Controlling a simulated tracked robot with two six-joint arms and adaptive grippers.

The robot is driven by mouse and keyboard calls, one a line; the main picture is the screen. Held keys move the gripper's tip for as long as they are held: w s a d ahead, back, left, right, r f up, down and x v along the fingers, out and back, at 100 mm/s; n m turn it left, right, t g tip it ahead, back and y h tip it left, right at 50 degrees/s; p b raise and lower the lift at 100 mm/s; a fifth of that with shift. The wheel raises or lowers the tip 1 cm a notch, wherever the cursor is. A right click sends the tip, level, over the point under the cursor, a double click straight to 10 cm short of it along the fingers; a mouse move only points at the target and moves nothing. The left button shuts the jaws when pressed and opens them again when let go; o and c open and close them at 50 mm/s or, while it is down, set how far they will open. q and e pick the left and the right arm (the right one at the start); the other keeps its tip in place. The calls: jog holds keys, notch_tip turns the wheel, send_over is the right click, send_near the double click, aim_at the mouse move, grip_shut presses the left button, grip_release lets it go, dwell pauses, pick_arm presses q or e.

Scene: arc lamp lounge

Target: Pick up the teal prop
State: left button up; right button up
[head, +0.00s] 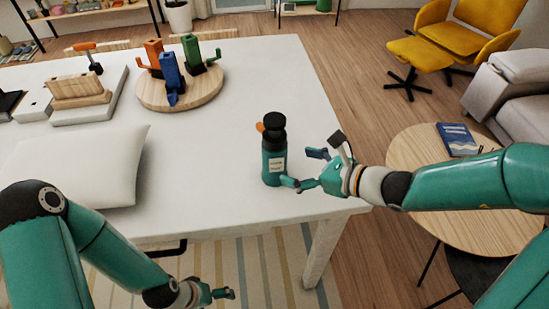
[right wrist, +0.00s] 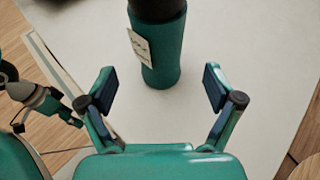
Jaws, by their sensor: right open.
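The teal prop (head: 273,165) is a bottle-like figure with a black top, a small orange part at its upper left and a pale label. It stands upright near the right end of the white table. My right gripper (head: 303,168) is open and empty just to the right of it. In the right wrist view the prop (right wrist: 165,60) stands ahead, between and beyond the spread fingertips (right wrist: 160,88), with its top cut off by the frame. My left gripper (head: 222,293) hangs low in front of the table, away from the prop; its jaw opening is unclear.
A round wooden board (head: 180,95) holds orange, blue and green tool-like props farther back on the white table (head: 235,130). A white cushion (head: 75,165) lies at left. A round wooden side table (head: 410,150) with a blue book (head: 457,138) stands right. The tabletop around the teal prop is clear.

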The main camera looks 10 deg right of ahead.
aim_at(274, 159)
jog(key=shift+p+x, duration=0.6)
jog(key=shift+x, duration=3.2)
jog(key=shift+w+r, duration=0.1)
jog(key=shift+r, duration=0.1)
grip_shut()
